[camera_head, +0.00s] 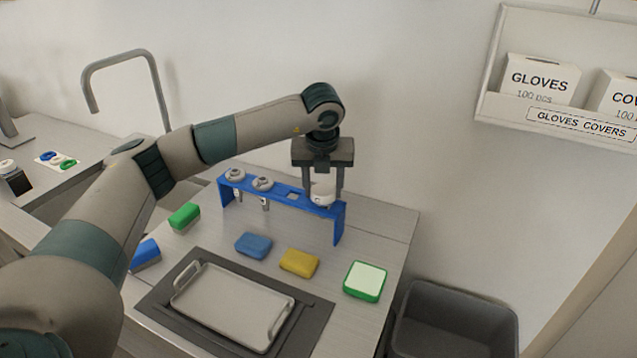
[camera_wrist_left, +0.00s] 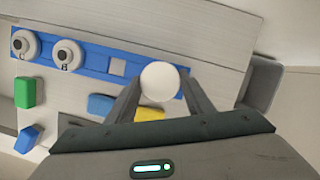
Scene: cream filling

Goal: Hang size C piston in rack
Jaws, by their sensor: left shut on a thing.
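My left gripper (camera_head: 322,186) is shut on a white piston (camera_head: 322,192) at the right end of the blue rack (camera_head: 338,228). In the left wrist view the piston shows as a round white top (camera_wrist_left: 160,81) between the fingers, over the right part of the rack (camera_wrist_left: 90,62). I cannot tell whether the piston rests in its slot or is just above it. Its size letter is not readable. Two other pistons hang in the rack, a left one (camera_head: 235,175) and a middle one (camera_head: 263,184). An empty square slot (camera_head: 293,195) lies between them and the held piston. My right gripper is out of view.
Blue (camera_head: 254,245), yellow (camera_head: 299,263) and green (camera_head: 184,217) sponges and a green-rimmed white box (camera_head: 365,281) lie in front of the rack. A metal tray (camera_head: 228,317) is at the front. A grey bin (camera_head: 455,325) stands right of the counter.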

